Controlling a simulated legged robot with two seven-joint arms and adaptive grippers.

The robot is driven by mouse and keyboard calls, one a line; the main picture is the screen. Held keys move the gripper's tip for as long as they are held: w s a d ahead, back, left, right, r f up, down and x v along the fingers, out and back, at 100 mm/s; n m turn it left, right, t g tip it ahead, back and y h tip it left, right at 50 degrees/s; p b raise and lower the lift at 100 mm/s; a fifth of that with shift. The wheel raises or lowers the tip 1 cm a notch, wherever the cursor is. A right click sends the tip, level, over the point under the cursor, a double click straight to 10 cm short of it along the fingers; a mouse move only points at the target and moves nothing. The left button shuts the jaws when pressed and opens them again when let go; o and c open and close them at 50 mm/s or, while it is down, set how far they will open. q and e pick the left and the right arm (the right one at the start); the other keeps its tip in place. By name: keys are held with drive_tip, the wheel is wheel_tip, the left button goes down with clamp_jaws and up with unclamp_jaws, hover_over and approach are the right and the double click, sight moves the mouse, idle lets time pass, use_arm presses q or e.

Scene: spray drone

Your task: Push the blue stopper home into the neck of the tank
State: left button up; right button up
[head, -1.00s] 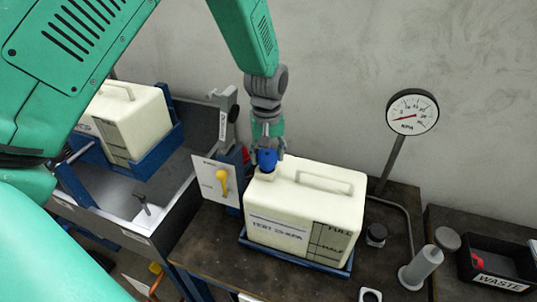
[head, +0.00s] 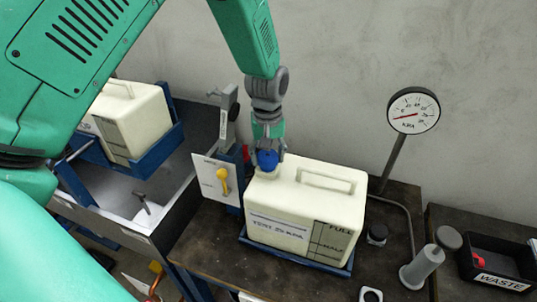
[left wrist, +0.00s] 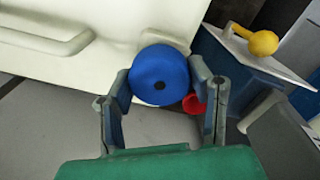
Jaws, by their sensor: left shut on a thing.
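The blue stopper (head: 267,160) sits at the neck on the left end of the cream tank's top. The tank (head: 300,205) stands upright in a blue tray on the bench. My left gripper (head: 267,152) reaches down from above and is shut on the stopper. In the left wrist view, the round blue stopper (left wrist: 160,75) lies between the two fingertips (left wrist: 160,88), with a small dark hole in its face. The stopper and fingers hide most of the neck, so I cannot tell how deep the stopper sits. My right gripper is not in view.
A white panel with a yellow lever (head: 222,180) stands close left of the tank. A pressure gauge (head: 413,110) on a post stands to the right. A grey cylinder (head: 422,266) and a black waste bin (head: 497,262) are farther right. Another tank (head: 130,120) sits at left.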

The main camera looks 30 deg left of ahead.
sight(268, 155)
use_arm(q)
drive_tip(key=shift+f+b, duration=0.3)
drive_tip(key=shift+f, duration=0.4)
drive_tip(key=o, duration=1.6)
wheel_tip(268, 155, up, 12)
drive_tip(key=shift+f, duration=0.1)
